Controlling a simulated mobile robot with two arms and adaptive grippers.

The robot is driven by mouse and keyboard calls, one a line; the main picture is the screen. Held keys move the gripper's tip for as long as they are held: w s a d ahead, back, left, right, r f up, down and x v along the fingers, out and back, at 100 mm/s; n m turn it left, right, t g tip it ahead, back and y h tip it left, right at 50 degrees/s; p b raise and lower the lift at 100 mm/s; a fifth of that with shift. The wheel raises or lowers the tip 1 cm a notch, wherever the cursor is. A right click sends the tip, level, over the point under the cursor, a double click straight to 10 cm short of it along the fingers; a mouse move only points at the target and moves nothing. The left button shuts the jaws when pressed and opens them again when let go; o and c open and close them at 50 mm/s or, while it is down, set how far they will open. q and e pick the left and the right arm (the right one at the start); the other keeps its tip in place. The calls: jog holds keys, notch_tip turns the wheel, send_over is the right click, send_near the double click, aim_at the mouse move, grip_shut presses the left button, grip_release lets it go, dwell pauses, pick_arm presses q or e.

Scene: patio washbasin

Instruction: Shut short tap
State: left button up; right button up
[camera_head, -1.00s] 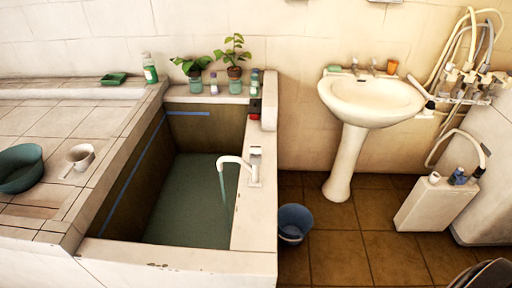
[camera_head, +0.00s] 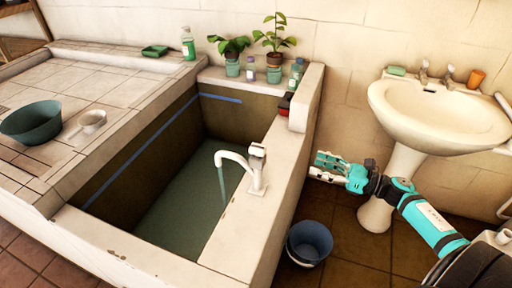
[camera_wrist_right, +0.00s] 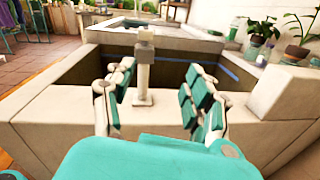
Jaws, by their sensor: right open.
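The short white tap (camera_head: 250,168) stands on the right-hand ledge of the basin. Its spout curves left over the basin and a stream of water (camera_head: 222,187) falls from it. My right gripper (camera_head: 322,166) is open and empty, to the right of the ledge and apart from the tap. In the right wrist view the tap (camera_wrist_right: 144,70) stands upright ahead, between the two open fingers (camera_wrist_right: 152,105) as seen from there. My left gripper is in neither current view.
The basin (camera_head: 110,243) holds greenish water. Potted plants (camera_head: 274,45) and bottles stand on its back ledge. A blue bucket (camera_head: 309,242) is on the floor below my right arm. A white pedestal sink (camera_head: 440,125) stands at the right. A green bowl (camera_head: 32,122) is at the left.

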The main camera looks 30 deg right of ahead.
aim_at(265, 149)
jog(key=w+a+r+n+p, duration=0.1)
jog(key=w+a, duration=0.3)
jog(key=w+a+n+g+y+p, duration=0.1)
jog(key=w+a, duration=0.3)
jog(key=w+a+r+n+p, duration=0.1)
jog(key=w+a+p, duration=0.1)
jog(key=w+a, duration=0.2)
jog(key=shift+w+a+r+y, duration=0.15)
jog(key=shift+a+r+y, duration=0.2)
jog(key=shift+a, duration=0.2)
jog(key=shift+w+a, duration=0.15)
jog(key=shift+w, duration=0.05)
pick_arm(q)
jog(key=r, duration=0.3)
jog(key=shift+a+r, duration=0.2)
pick_arm(e)
jog(key=shift+w+a+f, duration=0.1)
jog(key=shift+a, duration=0.05)
grip_shut()
